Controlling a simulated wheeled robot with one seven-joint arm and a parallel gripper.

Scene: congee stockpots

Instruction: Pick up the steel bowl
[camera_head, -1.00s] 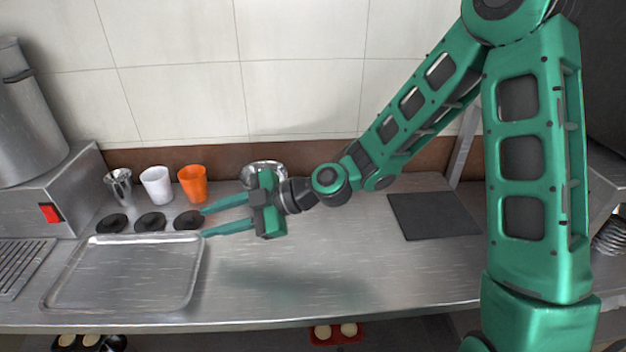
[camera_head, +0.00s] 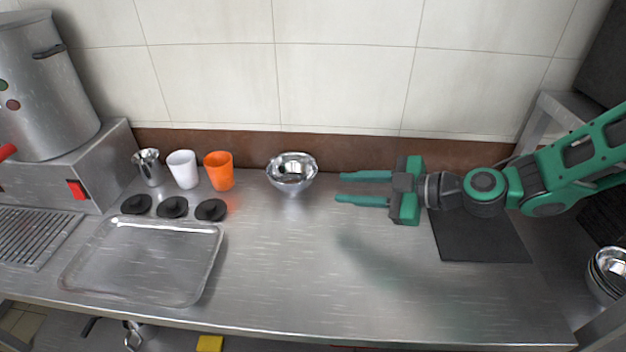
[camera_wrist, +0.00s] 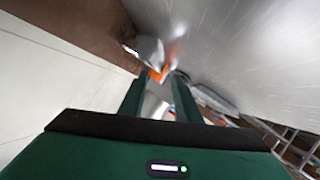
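The steel bowl (camera_head: 292,172) stands upright on the steel counter near the back wall, right of the orange cup (camera_head: 219,171). My gripper (camera_head: 339,187) is open and empty, a short way to the right of the bowl, with its fingers pointing left toward it. The gap between bowl and fingertips is clear. In the wrist view the two dark green fingers (camera_wrist: 160,82) are apart. A shiny rounded thing (camera_wrist: 150,50) beyond them looks like the bowl, with orange beside it.
A white cup (camera_head: 183,169) and a steel cup (camera_head: 148,167) stand further left, behind several black lids (camera_head: 172,207). A clear tray (camera_head: 145,262) lies at front left. A dark mat (camera_head: 480,236) lies under my arm. Stacked bowls (camera_head: 608,272) stand at far right. The counter's middle is free.

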